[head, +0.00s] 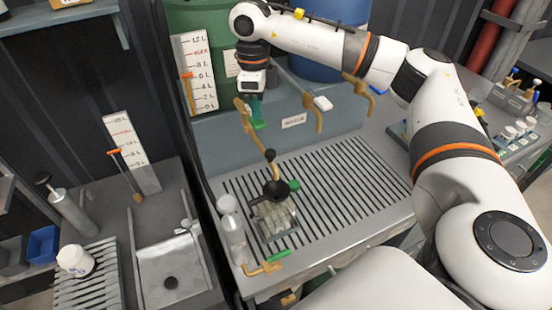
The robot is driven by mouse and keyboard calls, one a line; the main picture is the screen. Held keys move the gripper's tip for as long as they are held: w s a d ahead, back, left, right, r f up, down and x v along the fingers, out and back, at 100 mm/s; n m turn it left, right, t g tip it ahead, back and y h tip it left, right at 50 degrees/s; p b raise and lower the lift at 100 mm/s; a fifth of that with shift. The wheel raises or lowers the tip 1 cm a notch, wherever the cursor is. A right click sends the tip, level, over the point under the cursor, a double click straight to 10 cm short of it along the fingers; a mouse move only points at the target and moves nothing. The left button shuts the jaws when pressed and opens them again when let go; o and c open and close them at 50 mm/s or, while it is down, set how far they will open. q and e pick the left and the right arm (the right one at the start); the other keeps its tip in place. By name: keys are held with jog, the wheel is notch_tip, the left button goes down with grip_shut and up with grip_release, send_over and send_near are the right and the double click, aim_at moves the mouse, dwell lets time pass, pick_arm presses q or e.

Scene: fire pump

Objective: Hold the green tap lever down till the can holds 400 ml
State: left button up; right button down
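My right gripper (257,108) points down at the brass tap on the left of the back panel, right above its green lever (260,125). The fingers are small and dark teal, and I cannot tell whether they are apart or together; they seem to touch or nearly touch the lever. A brass spout (256,142) runs down from this tap. Below it, a clear-looking can (272,221) stands on the slatted drain with a black funnel (275,190) at its top. The liquid level in the can is too small to read. My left gripper is not in view.
The slatted drain (345,185) is clear to the right of the can. Two more brass taps, with a white lever (323,103) and a blue lever (376,90), are to the right.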

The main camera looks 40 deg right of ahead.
jog(key=shift+f, duration=1.35)
dwell(6.7)
